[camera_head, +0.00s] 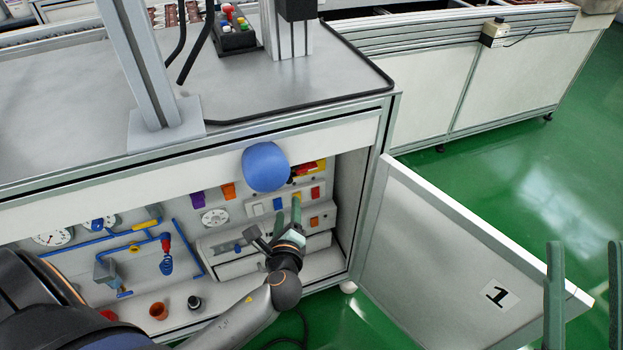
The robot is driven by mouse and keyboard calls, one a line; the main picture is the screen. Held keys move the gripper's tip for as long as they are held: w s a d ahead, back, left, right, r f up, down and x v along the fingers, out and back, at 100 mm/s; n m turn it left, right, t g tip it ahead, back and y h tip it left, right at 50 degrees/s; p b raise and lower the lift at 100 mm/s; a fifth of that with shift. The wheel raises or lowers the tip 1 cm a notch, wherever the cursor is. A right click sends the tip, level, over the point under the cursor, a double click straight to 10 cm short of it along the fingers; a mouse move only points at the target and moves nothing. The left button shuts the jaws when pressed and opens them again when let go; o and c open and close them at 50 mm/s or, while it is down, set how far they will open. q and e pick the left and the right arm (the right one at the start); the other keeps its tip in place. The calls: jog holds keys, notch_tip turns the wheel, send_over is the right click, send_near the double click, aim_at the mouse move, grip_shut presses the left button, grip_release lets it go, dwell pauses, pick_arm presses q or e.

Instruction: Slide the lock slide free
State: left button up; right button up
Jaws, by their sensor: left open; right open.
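I cannot tell for certain which part is the lock slide. A red-and-yellow part (309,168) sits high on the panel inside the open cabinet, partly hidden by a blue rounded object (266,167). My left gripper (288,210) reaches into the cabinet, its green fingers open and pointing up the panel. Its fingertips are just below the red-and-yellow part, close to a small yellow piece; whether they touch anything is unclear. Blue, red and orange switches (315,192) sit beside the fingers. My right gripper (584,285) is open and empty at the right edge, over the floor.
The cabinet door (450,250), marked 1, stands open to the right between the grippers. Gauges (214,217) and blue pipes (110,238) line the panel. The worktop (300,90) overhangs above.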

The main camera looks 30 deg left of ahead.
aim_at(289, 182)
pick_arm(q)
jog(key=b+x, duration=0.3)
jog(key=x, duration=0.8)
jog(key=shift+w+a+f+b, duration=0.15)
jog(key=shift+a+f+b, duration=0.1)
jog(key=shift+b, duration=0.15)
jog(key=shift+w+a, duration=0.25)
jog(key=shift+w, duration=0.15)
pick_arm(e)
jog(key=shift+s+a+f+n+y, duration=0.2)
jog(key=shift+s+f+n+y, duration=0.3)
jog(key=shift+s+f+y, duration=0.35)
jog(key=shift+w, duration=0.1)
pick_arm(q)
grip_shut()
pick_arm(e)
jog(key=shift+a+f+g+y, duration=0.1)
jog(key=shift+g+y, duration=0.2)
jog(key=shift+y, duration=0.05)
